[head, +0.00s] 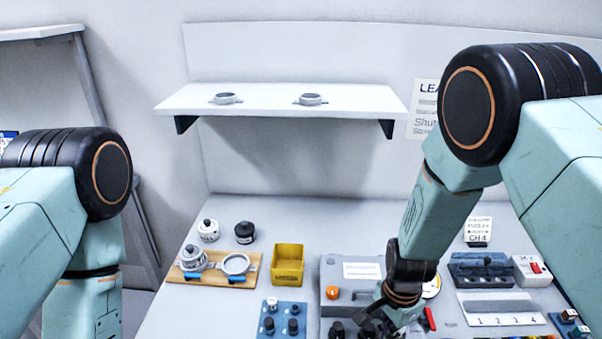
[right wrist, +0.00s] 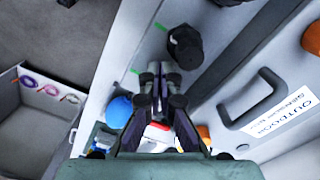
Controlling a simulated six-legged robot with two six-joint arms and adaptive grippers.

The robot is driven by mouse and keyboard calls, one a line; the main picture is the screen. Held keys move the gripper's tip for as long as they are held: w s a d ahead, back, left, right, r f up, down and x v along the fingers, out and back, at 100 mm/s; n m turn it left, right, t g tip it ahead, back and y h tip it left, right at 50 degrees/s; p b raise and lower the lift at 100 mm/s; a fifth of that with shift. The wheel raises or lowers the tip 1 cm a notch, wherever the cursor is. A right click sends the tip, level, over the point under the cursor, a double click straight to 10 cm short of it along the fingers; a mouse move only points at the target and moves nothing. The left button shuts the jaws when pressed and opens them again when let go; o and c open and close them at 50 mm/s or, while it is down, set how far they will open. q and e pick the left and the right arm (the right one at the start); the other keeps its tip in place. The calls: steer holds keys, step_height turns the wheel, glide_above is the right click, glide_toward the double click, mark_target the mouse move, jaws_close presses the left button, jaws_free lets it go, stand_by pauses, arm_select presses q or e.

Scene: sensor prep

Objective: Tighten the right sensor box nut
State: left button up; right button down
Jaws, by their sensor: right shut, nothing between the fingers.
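The grey sensor box (head: 333,308) stands on the bench at lower centre in the head view, with a label and a handle on its lid. It also shows at the right of the right wrist view (right wrist: 237,98). Two black nuts (head: 337,328) are at its front edge in the head view, the right one (head: 366,330) beside my gripper. One black nut (right wrist: 186,46) shows just beyond my fingertips in the right wrist view. My right gripper (right wrist: 160,72) is shut and empty; whether it touches the nut I cannot tell. My left gripper is out of view.
A yellow bin (head: 288,276), a wooden board (head: 211,275) with ring parts, and a blue block with black knobs (head: 283,311) stand left of the box. A dark case (head: 481,273) and a numbered tray (head: 497,295) stand right. A shelf (head: 270,103) hangs above.

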steer(key=shift+w+a, duration=0.1)
steer(key=shift+w, duration=0.3)
steer(key=shift+a, duration=0.25)
stand_by(0.3)
steer(key=shift+r+p, duration=0.25)
steer(key=shift+p, duration=0.15)
steer(key=r+p, duration=0.3)
steer(key=r, duration=0.1)
steer(key=shift+s+a+r+p, duration=0.2)
steer(key=shift+r+p, duration=0.2)
steer(key=shift+w+d+r+p, duration=0.15)
steer(key=shift+d+r+p, duration=0.05)
steer(key=shift+r+p, duration=0.15)
